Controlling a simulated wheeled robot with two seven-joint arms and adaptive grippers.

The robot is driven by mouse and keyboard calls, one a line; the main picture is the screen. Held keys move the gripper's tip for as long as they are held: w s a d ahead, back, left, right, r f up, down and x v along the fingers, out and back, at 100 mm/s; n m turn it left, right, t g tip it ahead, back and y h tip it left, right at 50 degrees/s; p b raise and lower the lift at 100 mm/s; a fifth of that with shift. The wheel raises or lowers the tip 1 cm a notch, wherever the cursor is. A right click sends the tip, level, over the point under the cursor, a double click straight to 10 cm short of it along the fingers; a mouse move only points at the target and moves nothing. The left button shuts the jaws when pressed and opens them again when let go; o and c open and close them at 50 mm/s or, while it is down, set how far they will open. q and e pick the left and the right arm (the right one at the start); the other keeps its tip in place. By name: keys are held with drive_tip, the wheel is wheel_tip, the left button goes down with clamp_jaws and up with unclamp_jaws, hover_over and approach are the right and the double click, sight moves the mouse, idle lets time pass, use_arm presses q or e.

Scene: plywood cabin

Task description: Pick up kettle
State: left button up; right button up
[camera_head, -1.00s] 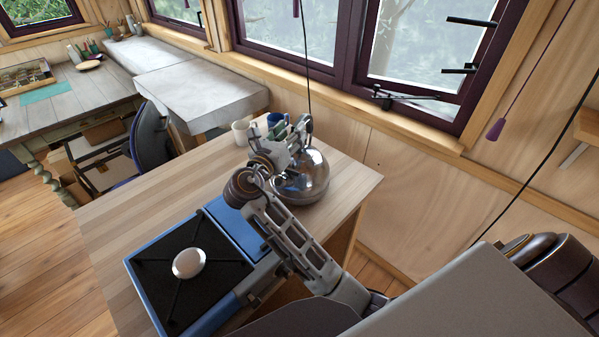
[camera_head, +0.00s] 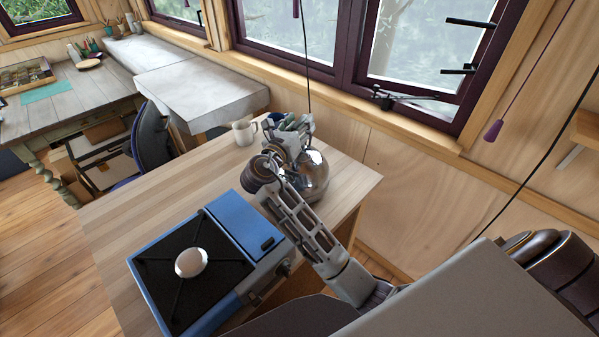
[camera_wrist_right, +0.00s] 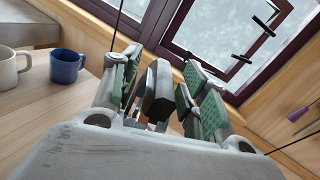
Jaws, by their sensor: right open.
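The kettle (camera_head: 314,182) is a round, shiny metal vessel standing on the wooden table near its back right edge. My right gripper (camera_head: 291,124) is at the top of the kettle and hides part of it. In the right wrist view my right gripper (camera_wrist_right: 160,85) is open, with green-padded fingers apart on both sides. A dark piece (camera_wrist_right: 157,88), seemingly the kettle's handle, shows between the fingers. I cannot tell whether they touch it. The kettle's body is hidden there by the gripper. My left gripper is not in view.
A blue camp stove (camera_head: 248,218) with a white oval thing (camera_head: 191,262) on its black top stands at the table's front. A pale mug (camera_head: 243,132) stands behind the gripper; a blue mug (camera_wrist_right: 67,66) is beside it. A window wall (camera_head: 400,115) borders the back.

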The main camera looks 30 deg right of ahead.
drive_tip(key=shift+c, duration=0.4)
clamp_jaws()
drive_tip(key=shift+r, duration=0.2)
drive_tip(key=shift+w+d+r, duration=0.1)
drive_tip(key=shift+r, duration=5.05)
